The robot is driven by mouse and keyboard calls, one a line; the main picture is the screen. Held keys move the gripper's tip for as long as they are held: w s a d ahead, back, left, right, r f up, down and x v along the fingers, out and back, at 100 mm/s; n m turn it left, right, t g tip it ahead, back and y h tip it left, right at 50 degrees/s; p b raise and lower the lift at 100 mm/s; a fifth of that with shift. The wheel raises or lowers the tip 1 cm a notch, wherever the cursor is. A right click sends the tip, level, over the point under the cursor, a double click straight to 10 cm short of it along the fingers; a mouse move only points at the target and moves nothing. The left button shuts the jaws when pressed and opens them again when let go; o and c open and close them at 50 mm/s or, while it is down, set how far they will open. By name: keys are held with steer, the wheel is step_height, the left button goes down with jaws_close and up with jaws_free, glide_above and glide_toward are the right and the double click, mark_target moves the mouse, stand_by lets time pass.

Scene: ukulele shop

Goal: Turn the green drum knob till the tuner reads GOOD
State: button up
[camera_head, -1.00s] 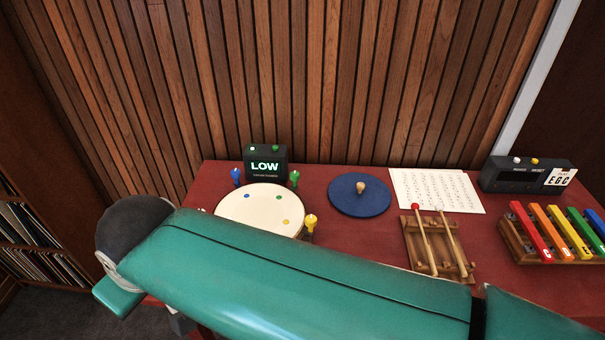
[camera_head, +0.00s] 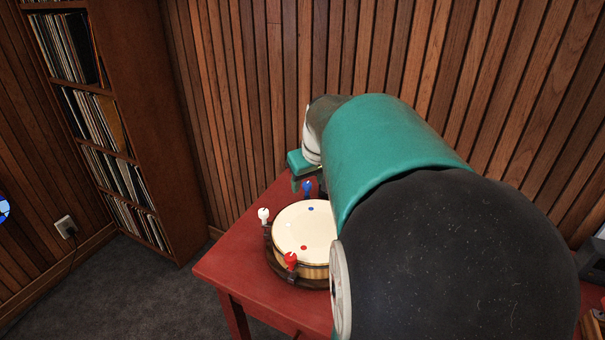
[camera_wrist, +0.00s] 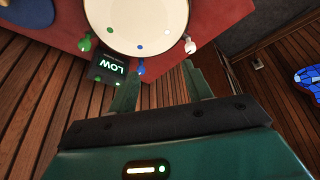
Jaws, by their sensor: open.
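The white round drum (camera_head: 300,228) sits on the red table. The green knob (camera_wrist: 85,42) shows at the drum's rim in the wrist view, beside the tuner (camera_wrist: 109,70), which reads LOW upside down. In the head view my arm hides both. My gripper (camera_wrist: 160,86) is open and empty by the wall side of the drum. The blue knob (camera_wrist: 140,68) appears just past its left finger; the green knob is farther left, apart from the fingers. The white knob (camera_head: 263,215) and the red knob (camera_head: 290,261) also stand on the rim.
The slatted wood wall (camera_head: 240,90) rises close behind the table. A record shelf (camera_head: 150,130) stands at the left. A dark blue disc (camera_wrist: 28,12) lies on the table in the wrist view. Carpet (camera_head: 165,300) is open left of the table (camera_head: 235,270).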

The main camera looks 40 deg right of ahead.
steer(key=s+d+f+m, duration=0.1)
steer(key=s+d+f, duration=0.15)
steer(key=d, duration=0.75)
steer(key=s+d+f+m, duration=0.1)
steer(key=s+d+f, duration=0.15)
steer(key=d, duration=0.75)
steer(key=x, duration=1.5)
steer(key=shift+d, duration=0.3)
steer(key=shift+r, duration=0.1)
steer(key=c, duration=1)
